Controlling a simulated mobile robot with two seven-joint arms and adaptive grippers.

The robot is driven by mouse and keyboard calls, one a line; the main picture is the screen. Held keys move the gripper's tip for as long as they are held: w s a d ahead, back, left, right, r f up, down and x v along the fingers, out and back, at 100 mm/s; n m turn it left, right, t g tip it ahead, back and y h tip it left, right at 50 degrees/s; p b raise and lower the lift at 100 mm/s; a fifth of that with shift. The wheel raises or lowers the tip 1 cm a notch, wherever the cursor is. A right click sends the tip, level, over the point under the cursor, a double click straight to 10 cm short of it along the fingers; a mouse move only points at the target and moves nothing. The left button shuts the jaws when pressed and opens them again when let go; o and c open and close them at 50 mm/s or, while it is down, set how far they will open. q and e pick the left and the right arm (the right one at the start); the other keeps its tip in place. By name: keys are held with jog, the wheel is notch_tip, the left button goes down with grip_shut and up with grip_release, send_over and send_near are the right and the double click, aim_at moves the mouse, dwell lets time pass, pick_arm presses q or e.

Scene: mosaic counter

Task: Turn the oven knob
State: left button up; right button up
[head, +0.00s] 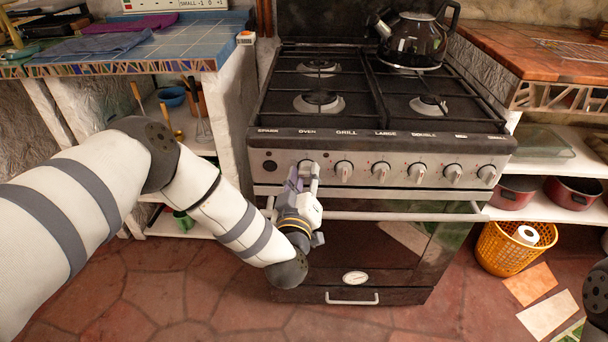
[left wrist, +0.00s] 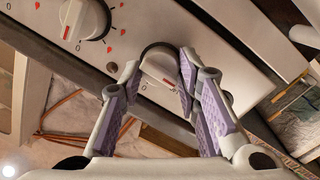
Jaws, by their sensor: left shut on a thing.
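The oven knob (head: 307,165) is the leftmost of the row of white knobs on the stove's front panel, under the word OVEN. My left gripper (head: 303,176) reaches up to it from below and is shut on it. The left wrist view shows the round white knob (left wrist: 158,67) between the purple-padded fingers of my left gripper (left wrist: 163,82). The fingers hide part of the knob, so its exact angle is hard to read. My right gripper is out of view.
The other knobs (head: 381,171) continue to the right. The oven door handle (head: 400,216) runs just below the panel. A black kettle (head: 413,45) stands on the back right burner. An orange basket (head: 498,251) is on the floor at right.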

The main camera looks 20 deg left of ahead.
pick_arm(q)
jog(key=m+p, duration=0.1)
jog(key=m, duration=0.2)
jog(key=shift+r, duration=0.15)
jog(key=shift+m+p, duration=0.35)
jog(key=shift+m, duration=0.85)
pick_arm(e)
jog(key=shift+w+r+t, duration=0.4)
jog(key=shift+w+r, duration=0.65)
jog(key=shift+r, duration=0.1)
pick_arm(q)
jog(key=shift+f+g, duration=0.2)
jog(key=shift+g, duration=0.1)
jog(key=o, duration=1.2)
jog(key=shift+c, duration=0.2)
jog(key=shift+s, duration=0.1)
jog(key=f+v, duration=0.1)
jog(key=v, duration=1.1)
jog(key=shift+r, duration=0.45)
